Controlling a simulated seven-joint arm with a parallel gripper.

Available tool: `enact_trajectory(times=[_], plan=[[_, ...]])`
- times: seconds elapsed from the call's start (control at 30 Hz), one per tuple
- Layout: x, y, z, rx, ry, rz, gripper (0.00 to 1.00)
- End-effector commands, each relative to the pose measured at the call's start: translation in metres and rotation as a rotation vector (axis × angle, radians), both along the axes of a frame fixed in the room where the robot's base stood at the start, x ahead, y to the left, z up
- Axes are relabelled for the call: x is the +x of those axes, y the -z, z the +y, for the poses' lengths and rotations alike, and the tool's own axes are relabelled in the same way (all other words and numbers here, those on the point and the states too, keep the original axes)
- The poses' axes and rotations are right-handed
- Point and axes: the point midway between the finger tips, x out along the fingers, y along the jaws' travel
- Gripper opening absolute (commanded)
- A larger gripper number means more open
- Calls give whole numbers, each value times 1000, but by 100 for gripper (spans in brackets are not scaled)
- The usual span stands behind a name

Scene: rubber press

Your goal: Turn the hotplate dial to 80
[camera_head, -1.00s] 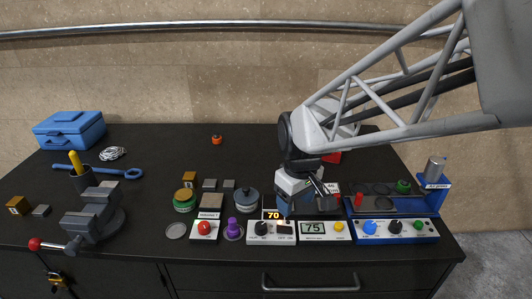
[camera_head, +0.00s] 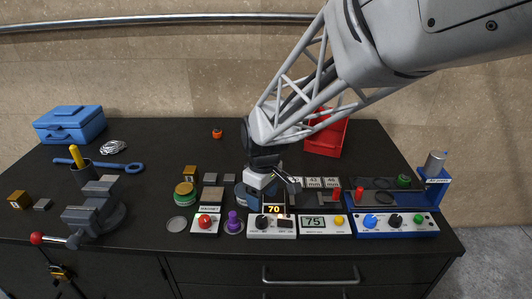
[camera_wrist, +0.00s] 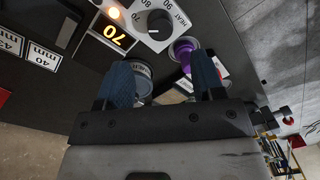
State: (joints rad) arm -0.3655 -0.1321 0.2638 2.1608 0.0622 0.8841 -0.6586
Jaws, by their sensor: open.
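The hotplate control panel (camera_head: 284,232) stands near the front edge of the bench, with a lit display (camera_head: 274,209) reading 70. Its black round dial (camera_head: 262,221) sits at the panel's left. In the wrist view the dial (camera_wrist: 160,24) has a white mark on its top, with HEAT and the numbers 80 and 90 around it. The orange 70 display (camera_wrist: 113,34) is beside it. My gripper (camera_head: 266,193) is above and behind the panel. In the wrist view my blue fingers (camera_wrist: 162,78) are apart with nothing clamped between them; the dial lies beyond them, untouched.
A purple knob (camera_head: 233,222) and a red button box (camera_head: 205,224) stand left of the panel. A round container (camera_wrist: 143,78) is below my fingers.

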Motion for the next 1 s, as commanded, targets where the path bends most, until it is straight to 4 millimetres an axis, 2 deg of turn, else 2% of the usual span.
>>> enact_trajectory(times=[0.27, 0.7, 1.0], plan=[[-1, 17, 0, -1, 0, 2, 62], [-3, 65, 2, 1, 0, 1, 62], [-4, 77, 3, 2, 0, -1, 62]])
